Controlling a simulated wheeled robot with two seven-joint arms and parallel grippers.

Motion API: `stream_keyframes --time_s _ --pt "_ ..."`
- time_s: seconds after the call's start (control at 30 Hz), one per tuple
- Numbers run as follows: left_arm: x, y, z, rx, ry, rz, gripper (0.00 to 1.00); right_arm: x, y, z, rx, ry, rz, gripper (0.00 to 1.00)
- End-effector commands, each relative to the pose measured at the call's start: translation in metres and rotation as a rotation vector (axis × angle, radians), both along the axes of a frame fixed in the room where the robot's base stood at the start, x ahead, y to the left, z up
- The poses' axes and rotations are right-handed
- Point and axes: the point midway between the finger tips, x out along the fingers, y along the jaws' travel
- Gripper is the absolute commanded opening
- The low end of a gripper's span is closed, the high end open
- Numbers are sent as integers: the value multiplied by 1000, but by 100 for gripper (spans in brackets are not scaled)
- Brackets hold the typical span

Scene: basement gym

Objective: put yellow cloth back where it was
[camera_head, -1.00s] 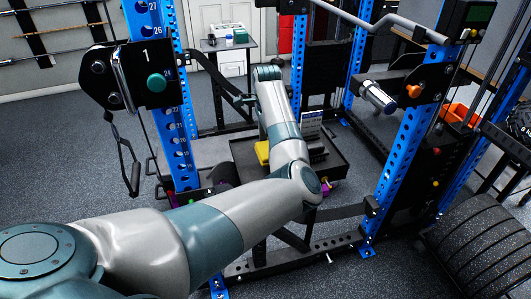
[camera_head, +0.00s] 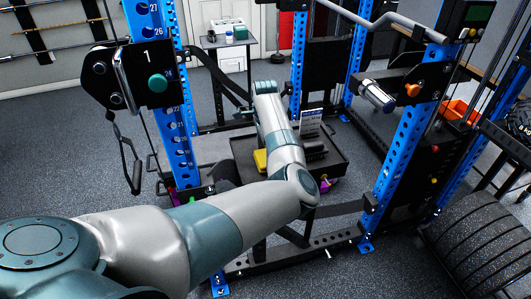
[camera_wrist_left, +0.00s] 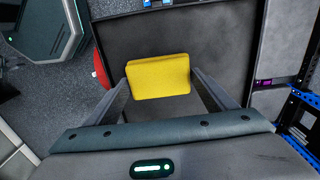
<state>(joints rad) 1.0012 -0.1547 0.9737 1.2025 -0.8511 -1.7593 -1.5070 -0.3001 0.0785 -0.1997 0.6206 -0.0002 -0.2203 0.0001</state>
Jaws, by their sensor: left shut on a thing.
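The yellow cloth (camera_wrist_left: 158,76) shows as a folded block in the left wrist view. My left gripper (camera_wrist_left: 160,88) is shut on it, one finger at each side. The dark tray (camera_wrist_left: 112,30) fills the view behind the cloth. In the head view a yellow part of the cloth (camera_head: 261,161) shows beside my left forearm, over the left side of the dark tray (camera_head: 240,147). My forearm hides the gripper and part of the tray there. I cannot tell whether the cloth touches the tray. My right gripper is out of view.
The tray stands inside a rack with blue uprights (camera_head: 405,140). Dark items and a small sign (camera_head: 310,122) are on the tray's right side. A bar (camera_head: 385,22) crosses above. A small side table (camera_head: 228,41) stands behind. Grey floor (camera_head: 60,150) is clear at left.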

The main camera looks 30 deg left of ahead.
Motion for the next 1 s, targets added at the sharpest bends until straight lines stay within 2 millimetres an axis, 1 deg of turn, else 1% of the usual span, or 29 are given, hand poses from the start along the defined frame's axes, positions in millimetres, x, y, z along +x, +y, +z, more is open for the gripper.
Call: stream_keyframes --time_s 0.07,0.1,0.17,0.2,0.5,0.67,0.87,1.0 --pt "0 0 0 0 0 0 60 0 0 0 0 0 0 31" --pt "0 0 0 -1 1 0 80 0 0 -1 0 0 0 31" --pt "0 0 0 -1 1 0 94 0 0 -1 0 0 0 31" --pt "0 0 0 0 0 0 96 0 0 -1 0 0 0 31" --pt "0 0 1 0 0 0 96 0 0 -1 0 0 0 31" --pt "1 1 7 2 -2 0 96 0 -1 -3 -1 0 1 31" --pt "1 1 29 3 -3 0 96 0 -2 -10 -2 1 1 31" --pt "1 1 53 3 -4 1 96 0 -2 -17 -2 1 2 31"
